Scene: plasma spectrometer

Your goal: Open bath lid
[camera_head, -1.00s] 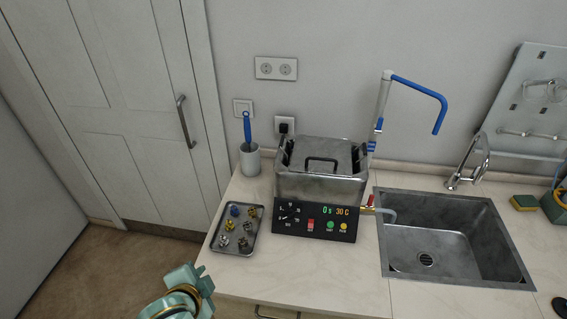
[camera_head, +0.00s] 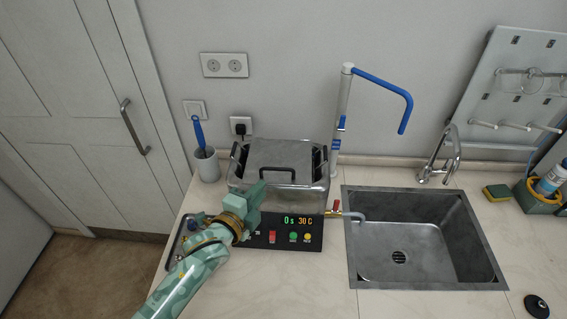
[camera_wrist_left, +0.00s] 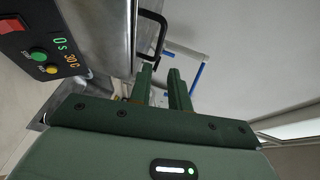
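The steel bath (camera_head: 312,198) stands against the wall with its flat metal lid (camera_head: 285,154) resting on top, closed. The lid has a dark handle (camera_head: 291,170). My left gripper (camera_head: 258,190) is at the bath's front left, beside the handle and apart from it. In the left wrist view the two fingers (camera_wrist_left: 161,78) are spread with nothing between them. The black handle (camera_wrist_left: 160,28) is just beyond the fingertips there, next to the bath's metal side (camera_wrist_left: 105,25). My right gripper is not in view.
The control panel (camera_head: 292,222) is in front of the bath. My left arm partly covers a tray (camera_head: 176,246) of small parts. A brush cup (camera_head: 206,166) stands at left. A blue-tipped pipe (camera_head: 385,82) rises behind; the sink (camera_head: 420,235) is at right.

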